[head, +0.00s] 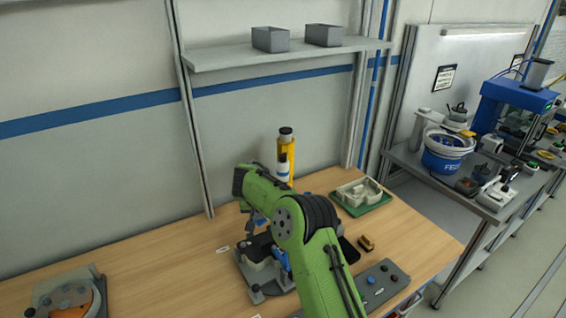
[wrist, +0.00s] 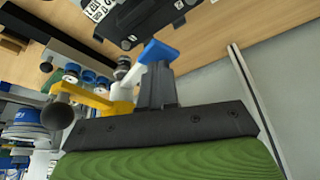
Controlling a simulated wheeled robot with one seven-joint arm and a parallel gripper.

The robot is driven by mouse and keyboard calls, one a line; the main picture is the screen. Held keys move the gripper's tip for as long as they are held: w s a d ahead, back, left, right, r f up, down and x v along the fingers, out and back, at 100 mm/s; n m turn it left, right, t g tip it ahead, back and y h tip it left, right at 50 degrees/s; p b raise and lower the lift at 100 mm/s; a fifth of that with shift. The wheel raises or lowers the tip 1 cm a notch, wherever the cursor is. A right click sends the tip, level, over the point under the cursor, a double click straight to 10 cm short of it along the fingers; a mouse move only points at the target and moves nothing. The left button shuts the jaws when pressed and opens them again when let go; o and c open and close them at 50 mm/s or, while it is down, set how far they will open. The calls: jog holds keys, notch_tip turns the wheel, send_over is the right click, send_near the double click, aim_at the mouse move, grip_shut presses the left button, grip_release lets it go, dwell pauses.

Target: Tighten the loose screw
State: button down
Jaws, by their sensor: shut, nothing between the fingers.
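No screw can be made out for certain in either view. A grey fixture (head: 272,291) with a dark part on it stands on the wooden bench, partly hidden by my green arm. My gripper (wrist: 157,72) shows in the wrist view with its dark fingers together and nothing seen between them. A blue piece (wrist: 158,51) shows right at the fingertips; I cannot tell whether they touch. A dark block with white labels (wrist: 128,22) lies beyond the fingers in the wrist view. In the head view my gripper is mostly hidden behind the arm, near the fixture.
A yellow bottle (head: 292,152) stands behind the arm. A beige tray (head: 352,196) sits on a green mat to the right. A small brown block (head: 366,243) and a grey panel with knobs (head: 383,283) are at right.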

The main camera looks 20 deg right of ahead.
aim_at(259, 223)
jog(key=shift+s+f+b, duration=0.1)
jog(key=shift+f+b, duration=1.65)
jog(key=shift+f, duration=0.9)
jog(key=shift+r, duration=0.2)
notch_tip(259, 223, up, 10)
jog(key=p, duration=0.6)
jog(key=shift+f+p, duration=0.25)
jog(key=shift+p, duration=0.15)
jog(key=shift+f, duration=0.1)
